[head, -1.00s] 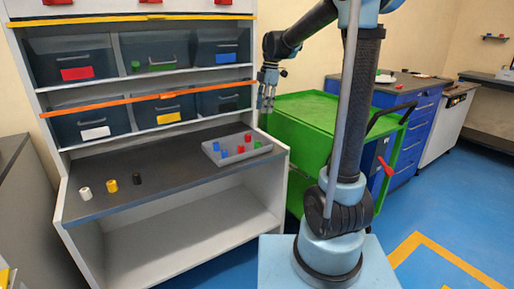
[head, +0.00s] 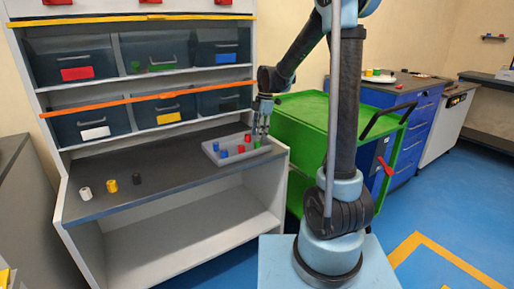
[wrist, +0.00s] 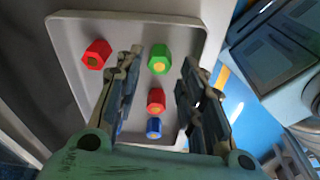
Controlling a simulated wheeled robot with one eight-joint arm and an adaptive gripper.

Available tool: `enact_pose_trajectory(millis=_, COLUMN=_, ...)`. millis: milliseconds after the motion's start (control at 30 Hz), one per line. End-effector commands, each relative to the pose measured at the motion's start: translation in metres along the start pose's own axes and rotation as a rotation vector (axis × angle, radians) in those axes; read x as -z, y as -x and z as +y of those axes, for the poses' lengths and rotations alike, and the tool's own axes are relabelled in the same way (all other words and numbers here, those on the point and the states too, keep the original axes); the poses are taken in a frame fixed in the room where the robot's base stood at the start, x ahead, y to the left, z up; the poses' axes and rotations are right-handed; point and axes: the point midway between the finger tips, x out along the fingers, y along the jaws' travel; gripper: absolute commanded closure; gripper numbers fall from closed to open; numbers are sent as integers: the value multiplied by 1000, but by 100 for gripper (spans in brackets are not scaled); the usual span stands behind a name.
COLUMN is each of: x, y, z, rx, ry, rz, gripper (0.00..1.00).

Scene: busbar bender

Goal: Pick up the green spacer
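The green spacer (wrist: 159,59) stands in the grey tray (wrist: 72,22), near one wall, with a yellowish centre on its top. In the head view the green spacer (head: 257,144) is small, at the tray's right end. My gripper (head: 261,134) is over that end of the tray, pointing down. In the wrist view my gripper (wrist: 162,62) is open, with a finger on each side of the green spacer. Nothing is held. The height left between the fingertips and the spacer is hard to tell.
In the tray, a red spacer (wrist: 156,101) and a blue spacer (wrist: 153,127) stand close to the green one; another red spacer (wrist: 96,54) is left of the left finger. White (head: 85,193), yellow (head: 112,186) and black (head: 137,178) spacers stand on the bench. A green cart (head: 305,115) is at right.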

Motion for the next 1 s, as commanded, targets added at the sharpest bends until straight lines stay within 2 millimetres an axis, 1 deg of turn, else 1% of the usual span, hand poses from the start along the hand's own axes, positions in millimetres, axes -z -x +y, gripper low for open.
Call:
enact_pose_trajectory(millis=133, x=1, y=-12, z=0, rx=0, ry=1, rz=0, gripper=64)
enact_pose_trajectory(millis=300, x=3, y=-35, z=1, rx=0, ry=0, rz=0, gripper=64)
enact_pose_trajectory(millis=400, x=3, y=-45, z=0, rx=0, ry=0, rz=0, gripper=64)
enact_pose_trajectory(millis=533, x=3, y=-51, z=0, rx=0, ry=0, rz=0, gripper=64)
enact_pose_trajectory(millis=733, x=3, y=-52, z=0, rx=0, ry=0, rz=0, gripper=64)
enact_pose_trajectory(millis=767, x=3, y=-52, z=0, rx=0, ry=0, rz=0, gripper=66)
enact_pose_trajectory(millis=800, x=3, y=-52, z=0, rx=0, ry=0, rz=0, gripper=75)
enact_pose_trajectory(millis=900, x=3, y=-52, z=0, rx=0, ry=0, rz=0, gripper=96)
enact_pose_trajectory(millis=1000, x=3, y=-52, z=0, rx=0, ry=0, rz=0, gripper=96)
